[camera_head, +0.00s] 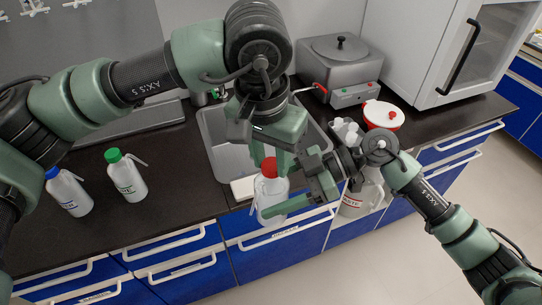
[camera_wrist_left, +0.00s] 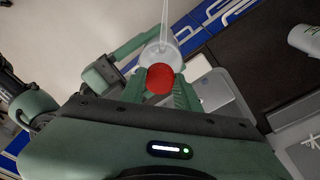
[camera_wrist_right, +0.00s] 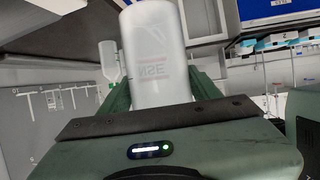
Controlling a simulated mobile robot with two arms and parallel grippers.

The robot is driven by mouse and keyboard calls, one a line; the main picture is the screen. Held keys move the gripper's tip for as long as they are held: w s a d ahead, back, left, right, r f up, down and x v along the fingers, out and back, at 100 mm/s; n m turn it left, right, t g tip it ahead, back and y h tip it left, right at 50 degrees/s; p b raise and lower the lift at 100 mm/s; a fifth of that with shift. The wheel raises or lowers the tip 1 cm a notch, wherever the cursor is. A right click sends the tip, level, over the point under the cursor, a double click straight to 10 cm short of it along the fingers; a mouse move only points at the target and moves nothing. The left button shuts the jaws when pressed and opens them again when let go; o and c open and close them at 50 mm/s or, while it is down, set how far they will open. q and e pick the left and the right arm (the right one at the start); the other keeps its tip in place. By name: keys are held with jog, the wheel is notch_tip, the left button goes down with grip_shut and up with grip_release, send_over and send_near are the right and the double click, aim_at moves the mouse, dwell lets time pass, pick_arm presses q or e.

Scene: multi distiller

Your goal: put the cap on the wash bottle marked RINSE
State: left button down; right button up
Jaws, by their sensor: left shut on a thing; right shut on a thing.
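My right gripper (camera_head: 292,192) is shut on a white wash bottle (camera_head: 270,205) and holds it upright in front of the counter. In the right wrist view the bottle (camera_wrist_right: 155,50) fills the space between the fingers, and its partly readable red print ends in "NSE". My left gripper (camera_head: 270,158) is above it, pointing down, shut on the red cap (camera_head: 270,168). In the left wrist view the red cap (camera_wrist_left: 160,78) sits between the fingertips, in line with the bottle, with a thin tube showing beyond. I cannot tell whether the cap is seated on the neck.
A blue-capped bottle (camera_head: 68,193) and a green-capped bottle (camera_head: 126,176) stand on the counter at left. A sink (camera_head: 218,135) lies behind my grippers. A grey lidded bath (camera_head: 340,65), a red-and-white container (camera_head: 383,116) and a waste jug (camera_head: 352,207) are at right.

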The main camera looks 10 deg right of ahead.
pick_arm(q)
jog(key=m, duration=0.3)
jog(key=shift+a+m, duration=0.1)
jog(key=shift+m, duration=0.3)
jog(key=m+g, duration=0.1)
jog(key=m, duration=0.3)
jog(key=shift+w+m+h, duration=0.15)
jog(key=shift+m+h, duration=0.25)
jog(key=c, duration=1)
grip_release()
jog(key=shift+c, duration=0.2)
jog(key=shift+r, duration=2.3)
jog(key=shift+c, duration=0.2)
